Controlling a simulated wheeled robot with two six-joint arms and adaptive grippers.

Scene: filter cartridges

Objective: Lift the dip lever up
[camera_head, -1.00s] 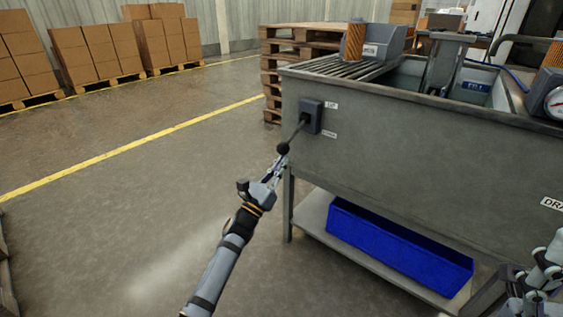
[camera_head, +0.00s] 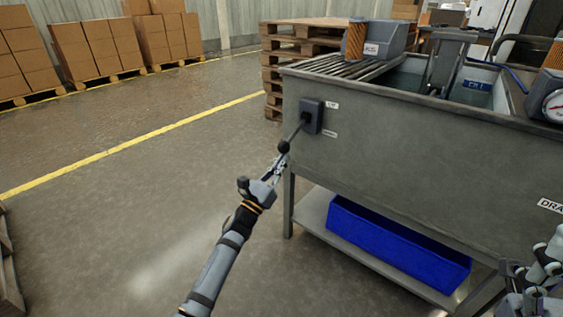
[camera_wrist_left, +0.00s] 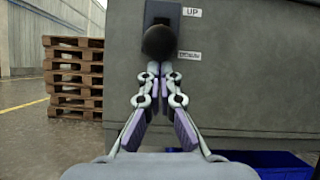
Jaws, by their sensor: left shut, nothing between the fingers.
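The dip lever is a thin rod with a black ball knob (camera_head: 284,147), sloping down and out from a dark mounting box (camera_head: 311,116) on the tank's front panel (camera_head: 400,150). Labels sit beside the box; the upper one reads UP in the left wrist view (camera_wrist_left: 192,12). My left gripper (camera_head: 281,162) is just below the knob, fingers pointing up at it. In the left wrist view the fingertips (camera_wrist_left: 160,68) are together just under the black knob (camera_wrist_left: 159,41), with nothing between them. Whether they touch the knob I cannot tell. My right gripper (camera_head: 530,285) shows only partly at the lower right edge.
A blue bin (camera_head: 395,245) stands on the shelf under the tank. A wooden pallet stack (camera_head: 290,60) is behind the tank's left end. An orange filter cartridge (camera_head: 355,40) stands on the slatted rack. The floor left of the tank is clear.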

